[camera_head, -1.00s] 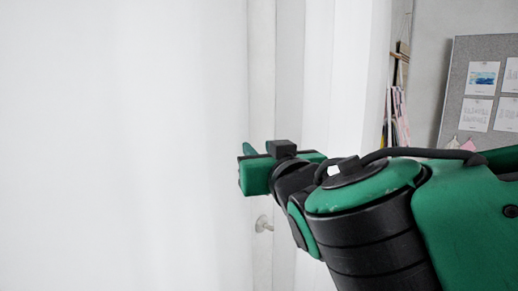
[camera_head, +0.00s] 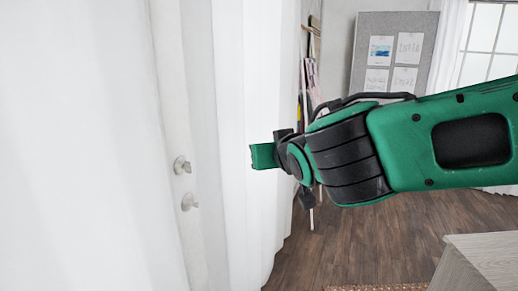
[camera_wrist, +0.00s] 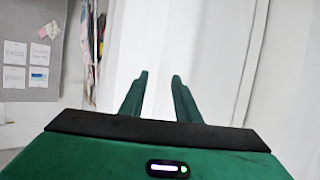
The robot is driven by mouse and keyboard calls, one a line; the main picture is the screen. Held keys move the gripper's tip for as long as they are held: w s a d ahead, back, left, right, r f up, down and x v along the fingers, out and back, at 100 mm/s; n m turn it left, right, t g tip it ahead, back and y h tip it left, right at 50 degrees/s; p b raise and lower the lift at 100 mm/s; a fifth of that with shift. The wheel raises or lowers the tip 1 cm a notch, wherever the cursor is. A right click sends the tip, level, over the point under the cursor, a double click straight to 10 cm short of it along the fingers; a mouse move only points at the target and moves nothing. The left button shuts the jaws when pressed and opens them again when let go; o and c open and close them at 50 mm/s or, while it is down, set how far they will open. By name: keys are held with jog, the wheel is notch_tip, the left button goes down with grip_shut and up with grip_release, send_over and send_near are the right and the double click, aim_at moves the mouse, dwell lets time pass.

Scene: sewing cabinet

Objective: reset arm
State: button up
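My green and black arm reaches in from the right in the head view, and my gripper (camera_head: 264,155) points left toward the white curtain and door. In the wrist view my gripper (camera_wrist: 159,82) shows two green fingers standing apart with a gap between them. The gap is empty, and only white curtain or door surface shows beyond it. The gripper is open and holds nothing. In the head view the fingers are mostly hidden behind the wrist.
A white curtain (camera_head: 240,120) hangs beside a white door with metal knobs (camera_head: 184,166). A grey pinboard (camera_head: 423,24) with papers stands at the back. A pale cabinet top (camera_head: 485,250) is at lower right. Bare wooden floor (camera_head: 400,230) lies below the arm.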

jog(key=s+d+f+m+g+h, duration=0.2)
jog(key=d+f, duration=0.2)
jog(key=d, duration=0.6)
jog(key=s+d+f+m+g+h, duration=0.15)
jog(key=d+f, duration=0.25)
jog(key=d, duration=0.5)
jog(key=s+d+f+m+g+h, duration=0.25)
jog(key=d+f, duration=0.25)
jog(key=d, duration=0.5)
jog(key=s+d+f+m+g+y, duration=0.1)
jog(key=s+d+f+g, duration=0.1)
jog(key=s, duration=0.6)
jog(key=s+d+f+m+g, duration=0.1)
jog(key=s+d+f+g, duration=0.2)
jog(key=s, duration=0.5)
jog(key=s+d+f+m+g+y, duration=0.1)
jog(key=s+d+f+g, duration=0.1)
jog(key=s+d, duration=0.3)
jog(key=s, duration=0.3)
jog(key=shift+s+f+m+g+y, duration=0.2)
jog(key=shift+s+m+g+y, duration=0.1)
jog(key=shift+s, duration=0.1)
